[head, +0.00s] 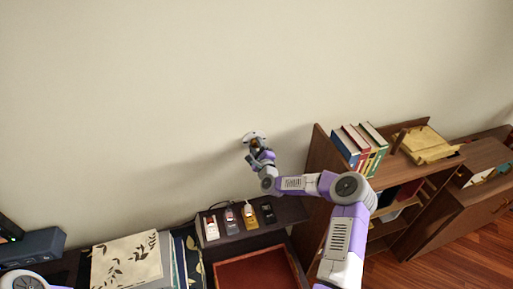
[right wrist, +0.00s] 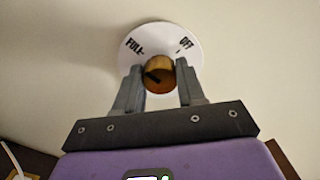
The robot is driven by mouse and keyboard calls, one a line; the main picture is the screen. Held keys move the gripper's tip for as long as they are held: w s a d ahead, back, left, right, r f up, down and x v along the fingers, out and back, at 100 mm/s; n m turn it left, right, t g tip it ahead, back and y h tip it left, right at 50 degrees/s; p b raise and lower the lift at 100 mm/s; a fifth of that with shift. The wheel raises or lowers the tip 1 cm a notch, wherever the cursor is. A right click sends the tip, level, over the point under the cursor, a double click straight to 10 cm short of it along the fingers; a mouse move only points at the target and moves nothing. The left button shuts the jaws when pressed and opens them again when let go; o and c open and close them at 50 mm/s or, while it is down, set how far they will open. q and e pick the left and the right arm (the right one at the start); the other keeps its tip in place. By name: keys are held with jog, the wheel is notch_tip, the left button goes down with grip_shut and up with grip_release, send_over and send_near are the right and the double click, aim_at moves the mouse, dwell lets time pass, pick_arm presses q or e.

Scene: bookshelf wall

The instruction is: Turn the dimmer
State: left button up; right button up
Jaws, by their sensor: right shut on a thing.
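The dimmer is a white round plate (right wrist: 165,38) on the wall, printed FULL at its left and OFF at its right. A brass-coloured knob (right wrist: 160,67) stands out from its middle, with a dark mark on the left part of its face. In the head view the dimmer plate (head: 253,134) is small and partly covered by my right gripper (head: 257,147). In the right wrist view my right gripper (right wrist: 160,80) has one finger on each side of the knob and is shut on it. My left gripper is not in view.
Below my right arm a dark shelf (head: 283,212) holds several small devices (head: 249,215). A brown bookcase (head: 314,160) with upright books (head: 362,145) stands to the right. A patterned folder (head: 127,262) lies at the lower left. The wall around the dimmer is bare.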

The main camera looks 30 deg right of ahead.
jog(key=n+b, duration=0.2)
jog(key=b, duration=0.1)
jog(key=n+b, duration=0.3)
jog(key=b, duration=0.1)
jog(key=n+b, duration=0.3)
jog(key=b, duration=0.1)
jog(key=shift+a+f, duration=0.1)
jog(key=shift+f, duration=0.2)
jog(key=n+b, duration=0.8)
jog(key=b, duration=0.2)
jog(key=shift+n, duration=0.3)
jog(key=shift+n+b, duration=0.35)
jog(key=shift+n, duration=0.05)
jog(key=n+b, duration=0.2)
jog(key=n, duration=0.1)
jog(key=shift+n+b, duration=0.35)
jog(key=shift+n, duration=0.05)
jog(key=n+b, duration=0.2)
jog(key=n, duration=0.2)
jog(key=n+b, duration=0.2)
jog(key=n, duration=0.3)
jog(key=shift+d, duration=0.2)
jog(key=n+b, duration=0.1)
jog(key=n, duration=0.4)
jog(key=shift+d+r+b, duration=0.1)
jog(key=shift+b, duration=0.3)
